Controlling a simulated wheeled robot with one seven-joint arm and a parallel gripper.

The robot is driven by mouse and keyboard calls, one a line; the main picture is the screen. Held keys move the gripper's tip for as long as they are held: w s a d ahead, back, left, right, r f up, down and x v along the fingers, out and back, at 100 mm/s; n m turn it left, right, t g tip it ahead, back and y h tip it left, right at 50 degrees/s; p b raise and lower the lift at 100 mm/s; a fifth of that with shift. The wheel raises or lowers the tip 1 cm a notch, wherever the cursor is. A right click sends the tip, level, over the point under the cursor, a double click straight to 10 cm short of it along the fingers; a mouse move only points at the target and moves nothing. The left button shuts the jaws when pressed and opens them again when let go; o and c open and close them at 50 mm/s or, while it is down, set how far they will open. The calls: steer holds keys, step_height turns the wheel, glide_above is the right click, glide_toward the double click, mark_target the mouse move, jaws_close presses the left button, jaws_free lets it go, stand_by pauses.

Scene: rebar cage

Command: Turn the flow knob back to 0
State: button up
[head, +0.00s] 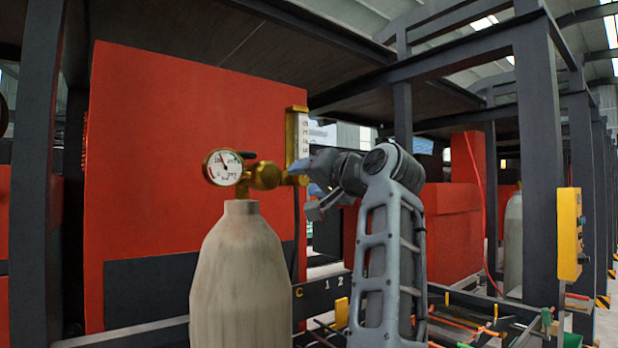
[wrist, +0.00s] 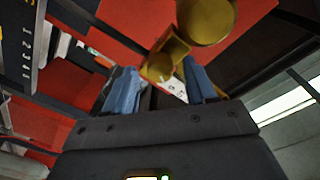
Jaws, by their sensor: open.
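The brass flow knob (wrist: 159,67) shows in the wrist view between the two blue fingertips of my gripper (wrist: 157,70). The gripper is open, with a finger on either side of the knob; I cannot tell whether either touches it. In the head view, my gripper (head: 318,176) is just right of the brass base of the flowmeter (head: 297,150), whose white scale tube stands upright. The knob is mostly hidden there, and its setting cannot be read. A round pressure gauge (head: 223,167) and brass regulator body (head: 264,176) sit left of it.
A pale gas cylinder (head: 240,275) stands below the regulator. A large red panel (head: 180,130) is behind it. A dark steel post (head: 541,150) with a yellow control box (head: 570,233) stands at the right. Rods and clutter lie low at the right.

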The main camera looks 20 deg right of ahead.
steer(key=shift+c, duration=0.4)
jaws_close()
